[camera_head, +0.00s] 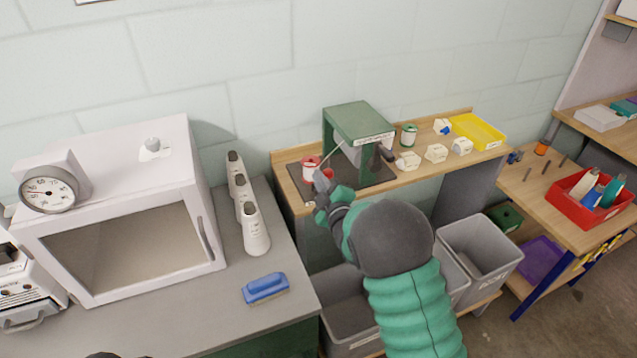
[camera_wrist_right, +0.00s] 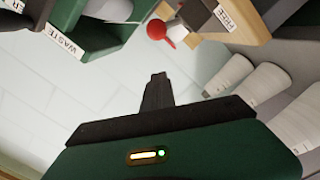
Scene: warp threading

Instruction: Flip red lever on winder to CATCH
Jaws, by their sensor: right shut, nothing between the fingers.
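The winder (camera_head: 358,122) is a green frame on a dark base, standing on the wooden bench. In the right wrist view a red ball-ended lever (camera_wrist_right: 157,29) shows at the top, near a wooden edge with a label reading FREE (camera_wrist_right: 225,18). In the head view the lever is small and hard to separate from the red spool beside the gripper. My right gripper (camera_head: 322,184) is at the front left edge of the winder's base. In the right wrist view its fingers (camera_wrist_right: 157,80) are shut and empty, apart from the red ball in the picture.
A red-and-white spool (camera_head: 310,170) stands on the winder's left. White blocks (camera_head: 436,153) and a yellow tray (camera_head: 478,131) lie on its right. Grey bins (camera_head: 478,250) sit below. White cones (camera_head: 254,232) and a blue brush (camera_head: 265,288) are on the left counter.

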